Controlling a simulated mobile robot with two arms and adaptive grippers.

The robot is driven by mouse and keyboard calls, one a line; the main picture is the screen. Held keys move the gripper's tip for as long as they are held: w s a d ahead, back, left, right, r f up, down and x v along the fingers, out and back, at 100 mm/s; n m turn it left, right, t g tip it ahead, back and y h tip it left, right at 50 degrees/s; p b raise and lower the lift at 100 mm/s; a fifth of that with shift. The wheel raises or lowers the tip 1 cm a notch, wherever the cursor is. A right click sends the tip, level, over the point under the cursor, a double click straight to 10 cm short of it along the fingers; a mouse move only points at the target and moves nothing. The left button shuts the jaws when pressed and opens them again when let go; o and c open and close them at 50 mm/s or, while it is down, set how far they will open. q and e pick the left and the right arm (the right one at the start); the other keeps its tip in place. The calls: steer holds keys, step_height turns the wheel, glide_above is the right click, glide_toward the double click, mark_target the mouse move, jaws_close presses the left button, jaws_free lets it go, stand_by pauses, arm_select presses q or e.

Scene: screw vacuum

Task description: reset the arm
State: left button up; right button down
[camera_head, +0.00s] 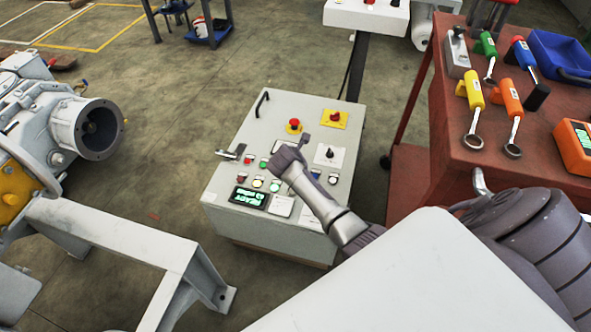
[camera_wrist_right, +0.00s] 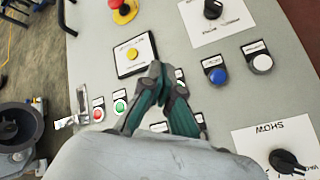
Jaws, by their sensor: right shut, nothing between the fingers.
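My right gripper (camera_head: 299,145) is over the control cabinet (camera_head: 225,215), its arm coming in from the lower right. In the right wrist view its fingers (camera_wrist_right: 157,72) are shut with nothing between them. The tips show just below a yellow button (camera_wrist_right: 132,54) on a black-framed plate. I cannot tell whether they touch the panel. The gripper hides part of the button rows. My left gripper is in neither view.
The panel has a red emergency stop (camera_head: 294,124), a black rotary switch (camera_head: 329,153) and a green display (camera_head: 249,197). A red tool cart (camera_head: 420,182) with wrenches stands right. Grey vacuum machinery (camera_head: 60,125) stands left. Floor is clear between machinery and cabinet.

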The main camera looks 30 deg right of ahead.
stand_by(0.8)
